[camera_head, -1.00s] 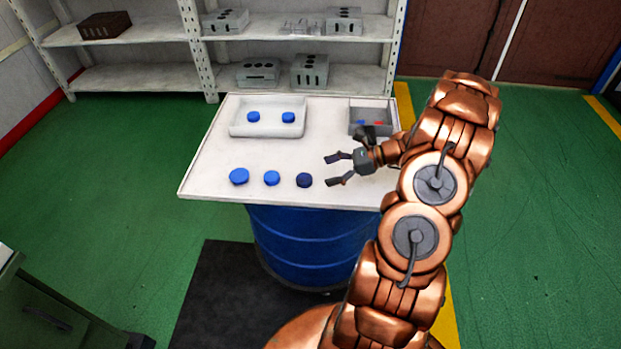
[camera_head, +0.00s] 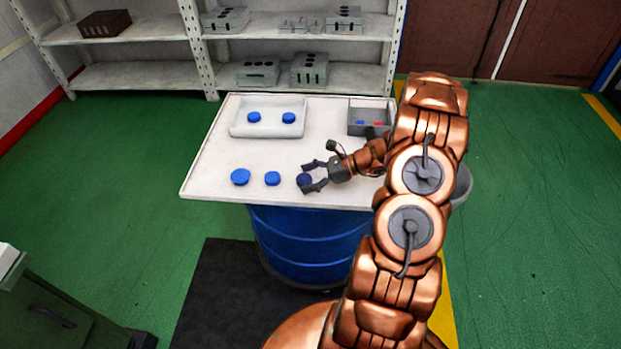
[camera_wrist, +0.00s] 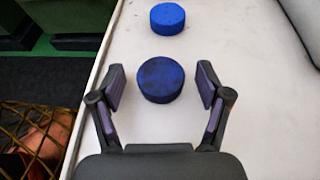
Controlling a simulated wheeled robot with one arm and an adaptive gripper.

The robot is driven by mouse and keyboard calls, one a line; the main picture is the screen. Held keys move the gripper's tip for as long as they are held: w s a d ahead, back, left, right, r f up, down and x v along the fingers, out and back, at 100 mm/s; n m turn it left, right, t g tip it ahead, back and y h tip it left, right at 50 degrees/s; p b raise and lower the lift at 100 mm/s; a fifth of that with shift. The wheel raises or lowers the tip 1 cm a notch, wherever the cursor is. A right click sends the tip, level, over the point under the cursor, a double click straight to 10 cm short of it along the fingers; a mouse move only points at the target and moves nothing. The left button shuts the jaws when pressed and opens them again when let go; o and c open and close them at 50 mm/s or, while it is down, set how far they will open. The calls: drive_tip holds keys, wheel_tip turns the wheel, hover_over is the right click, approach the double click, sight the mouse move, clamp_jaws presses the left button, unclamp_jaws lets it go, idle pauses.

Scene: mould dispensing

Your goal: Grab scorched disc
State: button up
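The scorched disc (camera_wrist: 160,80) is a dark blue disc with blackish patches, lying on the white tabletop. In the head view it is the rightmost of the front row, and the scorched disc (camera_head: 304,180) is partly covered by my gripper. My gripper (camera_head: 305,177) is open around it. In the wrist view my gripper (camera_wrist: 160,88) has one finger on each side of the disc, with a gap on both sides. A brighter blue disc (camera_wrist: 167,18) lies beyond it; in the head view that blue disc (camera_head: 272,178) is just to the left.
Another blue disc (camera_head: 240,177) lies at the left of the row. A white tray (camera_head: 267,131) with two blue discs stands behind. A grey bin (camera_head: 371,105) with small blue and red items is at the back right. The table (camera_head: 215,160) rests on a blue drum (camera_head: 305,240).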

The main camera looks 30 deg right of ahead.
drive_tip(key=c, duration=1.1)
